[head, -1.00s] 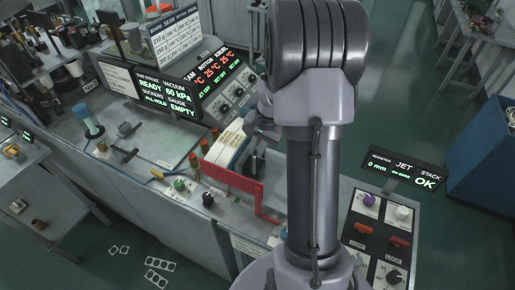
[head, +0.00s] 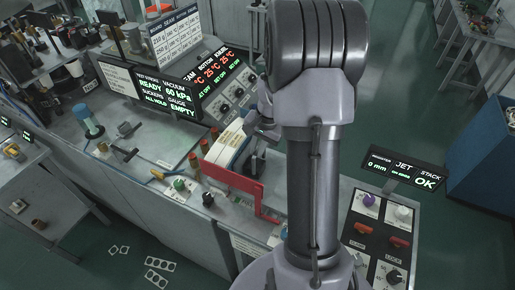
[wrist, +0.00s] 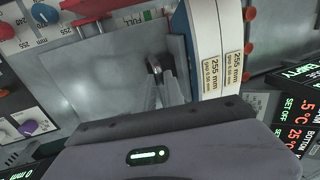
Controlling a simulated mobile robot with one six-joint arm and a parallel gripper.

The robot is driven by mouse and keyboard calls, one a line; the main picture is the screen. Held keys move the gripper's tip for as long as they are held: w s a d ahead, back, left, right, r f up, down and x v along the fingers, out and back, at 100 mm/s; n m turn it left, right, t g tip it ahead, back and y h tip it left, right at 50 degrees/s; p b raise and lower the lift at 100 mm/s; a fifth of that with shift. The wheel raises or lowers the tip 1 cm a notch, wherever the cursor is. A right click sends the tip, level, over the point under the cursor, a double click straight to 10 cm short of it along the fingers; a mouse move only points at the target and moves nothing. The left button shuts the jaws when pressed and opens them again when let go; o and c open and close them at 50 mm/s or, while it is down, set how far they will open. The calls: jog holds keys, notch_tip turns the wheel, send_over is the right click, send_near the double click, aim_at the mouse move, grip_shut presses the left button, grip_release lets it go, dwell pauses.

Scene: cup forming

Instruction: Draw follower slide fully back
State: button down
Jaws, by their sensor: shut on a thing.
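In the wrist view my gripper (wrist: 166,92) is shut on a small dark upright handle (wrist: 154,64), which I take to be the follower slide's grip. The handle stands in front of a flat grey metal plate (wrist: 90,75). Beside it on the right is a stack of white and blue sheets (wrist: 207,50) with labels reading 255 mm. In the head view the stack (head: 226,148) shows left of my arm, behind a red guard (head: 232,182). My arm hides much of the slide there, so its travel is hard to judge.
Control knobs, including a green one (head: 180,184) and a black one (head: 208,199), sit on the bench front near the red guard. A small display reading 0 mm and STACK OK (head: 405,170) stands right of my arm. Open floor (head: 420,100) lies farther right.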

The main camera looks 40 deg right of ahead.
jog(key=s+d+b, duration=0.1)
jog(key=s+d, duration=0.4)
jog(key=s, duration=0.7)
jog(key=s+d+b, duration=0.2)
jog(key=s+d, duration=0.2)
jog(key=s, duration=0.7)
jog(key=shift+s+d, duration=0.35)
jog(key=shift+d, duration=0.05)
jog(key=c, duration=1.8)
grip_release()
jog(key=o, duration=0.3)
jog(key=shift+s+d, duration=0.1)
jog(key=shift+s, duration=0.15)
jog(key=shift+o, duration=0.2)
jog(key=shift+w, duration=0.1)
